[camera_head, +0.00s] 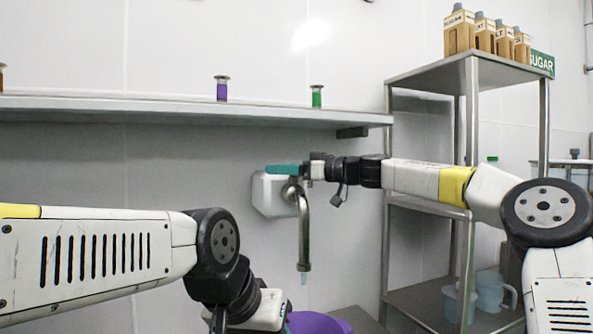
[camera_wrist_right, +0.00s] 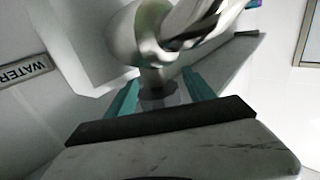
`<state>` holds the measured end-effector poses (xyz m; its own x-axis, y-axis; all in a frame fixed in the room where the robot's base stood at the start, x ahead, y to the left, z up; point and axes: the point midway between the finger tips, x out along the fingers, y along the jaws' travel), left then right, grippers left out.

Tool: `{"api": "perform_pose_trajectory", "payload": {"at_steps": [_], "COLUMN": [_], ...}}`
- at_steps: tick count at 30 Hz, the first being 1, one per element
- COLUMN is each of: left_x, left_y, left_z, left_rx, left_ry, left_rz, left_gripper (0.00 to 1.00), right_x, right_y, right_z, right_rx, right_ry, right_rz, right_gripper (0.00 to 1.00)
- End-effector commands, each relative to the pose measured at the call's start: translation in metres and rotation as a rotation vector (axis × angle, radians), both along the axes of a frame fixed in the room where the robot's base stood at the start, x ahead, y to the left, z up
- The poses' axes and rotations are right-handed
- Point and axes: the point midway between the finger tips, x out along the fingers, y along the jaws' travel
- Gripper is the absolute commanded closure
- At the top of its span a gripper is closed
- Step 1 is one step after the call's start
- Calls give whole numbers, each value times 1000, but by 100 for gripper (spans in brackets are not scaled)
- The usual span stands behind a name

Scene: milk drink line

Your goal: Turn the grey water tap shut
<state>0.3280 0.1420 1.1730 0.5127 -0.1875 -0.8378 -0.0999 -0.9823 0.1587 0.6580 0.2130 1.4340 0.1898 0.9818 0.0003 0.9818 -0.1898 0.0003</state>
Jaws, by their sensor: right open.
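The grey water tap (camera_head: 304,230) is mounted on a white wall box (camera_head: 262,195), its spout pointing down. A small pale bluish bit shows under the spout mouth; I cannot tell if it is running water. My right gripper (camera_head: 284,169) is level with the top of the tap, its teal fingers in front of the wall box. In the right wrist view the fingers (camera_wrist_right: 160,90) are apart, with the blurred metal tap (camera_wrist_right: 150,35) at and beyond their tips. Contact is unclear. My left gripper is low at the bottom edge, its fingers mostly out of frame.
A purple tub (camera_head: 318,324) stands below the spout. A wall shelf (camera_head: 180,111) runs above the tap with small purple and green items. A metal rack (camera_head: 425,78) with sugar cartons (camera_head: 459,34) stands right. A WATER sign (camera_wrist_right: 24,71) is on the wall.

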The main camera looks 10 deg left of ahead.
Motion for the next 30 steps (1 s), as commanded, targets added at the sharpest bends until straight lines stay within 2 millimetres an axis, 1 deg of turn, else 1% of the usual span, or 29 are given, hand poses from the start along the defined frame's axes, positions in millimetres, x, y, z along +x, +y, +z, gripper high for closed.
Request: {"api": "perform_pose_trajectory", "payload": {"at_steps": [6, 8, 9, 11, 12, 16, 23, 30], "left_x": [0, 0, 0, 0, 0, 0, 0, 0], "left_y": [0, 0, 0, 0, 0, 0, 0, 0], "left_z": [0, 0, 0, 0, 0, 0, 0, 0], "left_rx": [0, 0, 0, 0, 0, 0, 0, 0], "left_ry": [0, 0, 0, 0, 0, 0, 0, 0], "left_rz": [0, 0, 0, 0, 0, 0, 0, 0], "left_gripper": [64, 64, 64, 64, 64, 64, 64, 64], "right_x": [0, 0, 0, 0, 0, 0, 1, 3], "right_y": [0, 0, 0, 0, 0, 0, 0, -1], "right_z": [0, 0, 0, 0, 0, 0, 0, 0], "right_rx": [0, 0, 0, 0, 0, 0, -1, -1], "right_ry": [0, 0, 0, 0, 0, 0, 0, 1], "right_rz": [0, 0, 0, 0, 0, -1, -20, -128], "right_gripper": [38, 48, 55, 67, 75, 100, 100, 100]}}
